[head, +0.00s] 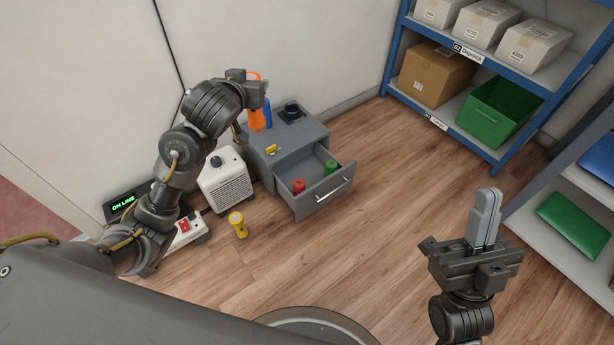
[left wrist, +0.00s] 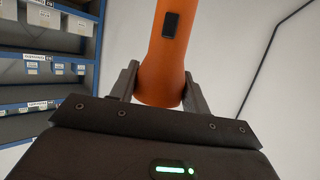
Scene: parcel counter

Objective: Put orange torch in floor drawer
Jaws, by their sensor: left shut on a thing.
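The orange torch (head: 257,118) is held up beside the top of the small grey floor cabinet. My left gripper (head: 254,90) is shut on it; the left wrist view shows the orange torch (left wrist: 165,60) between both fingers, with a dark switch on its side. The cabinet's floor drawer (head: 320,193) is pulled open. A red item (head: 298,186) and a green item (head: 331,166) lie in it. My right gripper (head: 484,217) stands over the floor at the right, its fingers together and nothing seen between them.
A white heater (head: 225,184) stands left of the cabinet. A yellow torch (head: 238,224) is on the floor. Shelves stand at the right.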

